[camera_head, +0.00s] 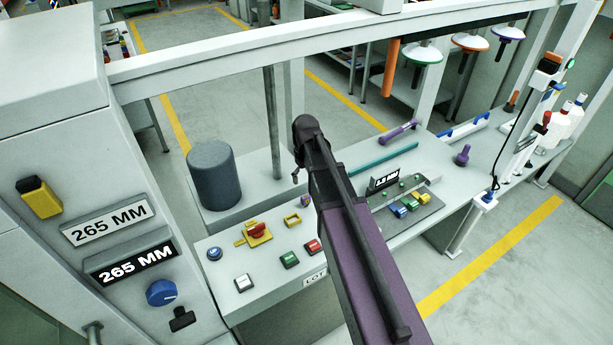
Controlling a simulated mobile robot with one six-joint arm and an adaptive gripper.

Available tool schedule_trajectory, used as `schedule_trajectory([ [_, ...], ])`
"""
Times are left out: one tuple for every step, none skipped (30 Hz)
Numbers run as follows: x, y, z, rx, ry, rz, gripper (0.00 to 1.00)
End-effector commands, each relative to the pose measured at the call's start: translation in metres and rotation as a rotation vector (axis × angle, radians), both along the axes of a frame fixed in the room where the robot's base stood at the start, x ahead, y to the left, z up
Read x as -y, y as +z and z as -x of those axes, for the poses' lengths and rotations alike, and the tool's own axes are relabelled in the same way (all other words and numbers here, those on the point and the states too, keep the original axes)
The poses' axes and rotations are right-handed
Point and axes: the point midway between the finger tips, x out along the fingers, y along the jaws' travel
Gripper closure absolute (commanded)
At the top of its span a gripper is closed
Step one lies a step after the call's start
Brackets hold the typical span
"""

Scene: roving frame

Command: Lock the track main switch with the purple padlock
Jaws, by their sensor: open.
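A red rotary switch (257,229) on a yellow plate sits on the sloped grey control panel (235,268), and it looks like the main switch. A small purple item (305,201) lies just behind the panel's yellow square (293,220), partly covered by my arm. It may be the purple padlock, but it is too small to be sure. My purple arm rises from the bottom across the middle. Its dark end, with my gripper (297,174), is up and right of the red switch. The fingers are mostly hidden, and nothing is visibly held.
A dark grey cylinder (214,175) stands behind the panel. Blue, white, green and red buttons surround the switch. A machine housing with 265 MM plates (107,222) is at left. Right are a purple-handled tool (400,132), a purple knob (463,155) and bottles (569,118). A rail crosses above.

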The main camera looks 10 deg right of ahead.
Motion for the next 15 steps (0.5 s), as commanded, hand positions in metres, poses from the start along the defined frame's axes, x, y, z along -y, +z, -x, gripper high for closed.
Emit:
schedule_trajectory([
  [0.0, -0.007, 0.0, 0.0, 0.0, 0.0, 0.11],
  [0.0, -0.009, 0.0, 0.0, 0.0, 0.0, 0.11],
  [0.0, -0.012, 0.0, 0.0, 0.0, 0.0, 0.11],
  [0.0, -0.014, 0.0, 0.0, 0.0, 0.0, 0.11],
  [0.0, -0.017, 0.0, 0.0, -0.001, 0.0, 0.11],
  [0.0, -0.02, 0.0, 0.0, -0.001, 0.0, 0.11],
  [0.0, -0.022, 0.0, 0.0, -0.001, 0.0, 0.11],
  [0.0, -0.024, 0.0, 0.0, -0.001, 0.0, 0.11],
  [0.001, -0.027, 0.0, 0.0, -0.001, 0.0, 0.11],
  [0.001, -0.03, 0.0, 0.0, -0.001, 0.0, 0.11],
  [0.001, -0.032, 0.0, 0.0, -0.001, 0.0, 0.11],
  [0.001, -0.035, 0.0, 0.0, -0.001, 0.0, 0.11],
  [0.001, -0.037, 0.0, 0.0, -0.001, 0.0, 0.11],
  [0.001, -0.04, 0.0, 0.0, -0.001, 0.0, 0.11],
  [0.001, -0.043, 0.0, 0.0, -0.001, 0.0, 0.11],
])
